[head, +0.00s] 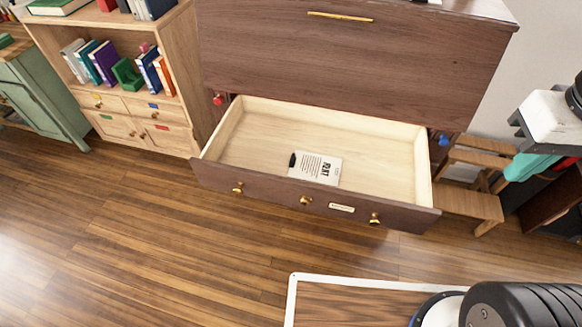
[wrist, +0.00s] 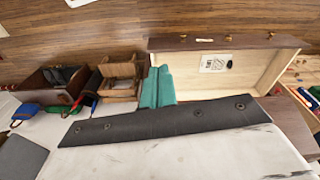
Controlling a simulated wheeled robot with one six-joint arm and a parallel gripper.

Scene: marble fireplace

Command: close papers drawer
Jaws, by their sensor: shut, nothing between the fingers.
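The open drawer (head: 318,204) is pulled far out of a dark wood cabinet (head: 340,60). Its front has brass knobs and a small pale label too small to read. A white paper or booklet with a black clip-like piece (head: 318,167) lies flat inside. The drawer also shows in the wrist view (wrist: 265,70), with its front toward the top. My gripper (head: 520,167), with teal fingers, is at the right in the head view, right of the drawer and apart from it. In the wrist view its fingers (wrist: 157,75) are together and empty, beside the drawer's end.
A wooden stool (head: 470,200) stands right of the drawer, near my gripper. A dark box-like piece (wrist: 60,90) shows at left in the wrist view. A bookshelf (head: 150,100) stands left of the cabinet. The wood floor (head: 180,240) before the drawer is clear, up to a white-edged board.

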